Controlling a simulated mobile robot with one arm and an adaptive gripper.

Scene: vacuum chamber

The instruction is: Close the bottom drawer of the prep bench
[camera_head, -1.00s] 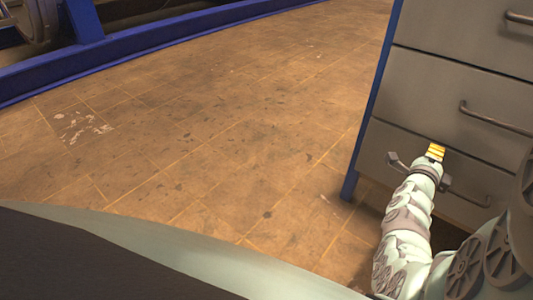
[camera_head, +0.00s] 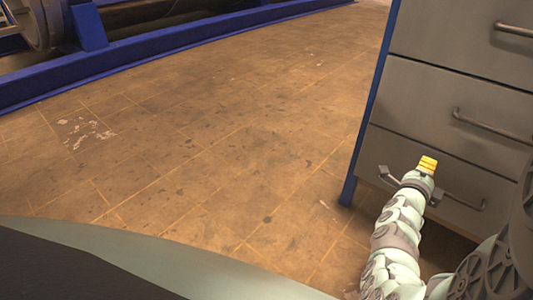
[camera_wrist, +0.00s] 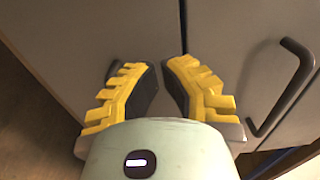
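The prep bench's bottom drawer (camera_head: 462,187) has a plain grey front and a dark bar handle (camera_head: 470,204) at the right in the head view. Its front looks about flush with the drawer above; no interior shows, and I cannot tell whether a small gap remains. My gripper (camera_head: 428,164) is in front of this drawer, covering part of its handle. In the wrist view, my gripper (camera_wrist: 161,88) has two yellow, black-padded fingers apart with nothing between them. They point at the grey fronts near the seam between two drawers. Contact with the front cannot be judged.
The middle drawer (camera_head: 435,85) with its handle (camera_head: 490,127) is above; another handle (camera_wrist: 285,88) shows right of my fingers in the wrist view. A blue bench leg (camera_head: 350,185) stands left of the drawers. Tiled floor (camera_head: 200,150) is clear; a blue frame (camera_head: 150,45) lies behind.

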